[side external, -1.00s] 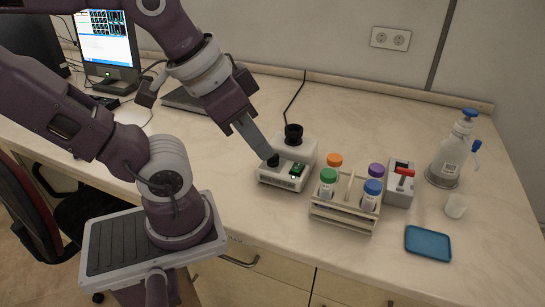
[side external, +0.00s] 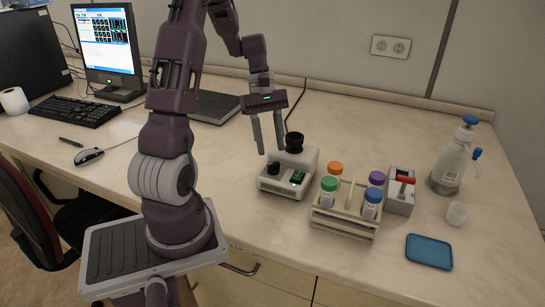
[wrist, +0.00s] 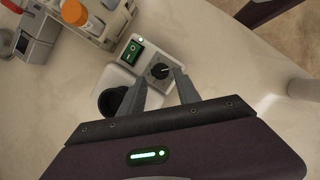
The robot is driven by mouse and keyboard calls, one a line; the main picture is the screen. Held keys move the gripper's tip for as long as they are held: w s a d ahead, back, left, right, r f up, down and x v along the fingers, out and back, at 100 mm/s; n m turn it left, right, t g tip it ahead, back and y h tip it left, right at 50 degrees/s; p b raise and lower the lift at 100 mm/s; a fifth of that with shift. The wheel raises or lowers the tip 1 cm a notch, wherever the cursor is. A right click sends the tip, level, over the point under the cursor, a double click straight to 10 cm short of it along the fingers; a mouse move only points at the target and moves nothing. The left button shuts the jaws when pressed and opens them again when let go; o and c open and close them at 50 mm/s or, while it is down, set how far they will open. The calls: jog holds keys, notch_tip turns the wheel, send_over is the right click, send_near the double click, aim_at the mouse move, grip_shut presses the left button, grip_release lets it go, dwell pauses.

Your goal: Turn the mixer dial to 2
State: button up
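The mixer (side external: 305,161) is a small white device with a black cup holder (side external: 294,142) at its back, which also shows in the wrist view (wrist: 113,100). Its black dial (side external: 274,167) is at the front left, beside a green rocker switch (side external: 297,177). In the wrist view the dial (wrist: 160,71) has a light pointer aimed roughly right; its numbers are too small to read. My gripper (side external: 271,151) is open and empty, pointing down just above and behind the dial. In the wrist view its fingertips (wrist: 160,73) appear on either side of the dial, apparently not touching it.
A tube rack (side external: 342,225) with several coloured-cap tubes stands close right of the mixer. Beyond it are a grey box with a red lever (side external: 399,203), a blue tray (side external: 429,251), a small white cup (side external: 457,214) and a wash bottle (side external: 447,165). A laptop (side external: 215,108) lies behind left.

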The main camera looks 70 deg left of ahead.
aim_at(274, 163)
jog(key=x, duration=0.4)
grip_shut()
jog(key=shift+m, duration=0.3)
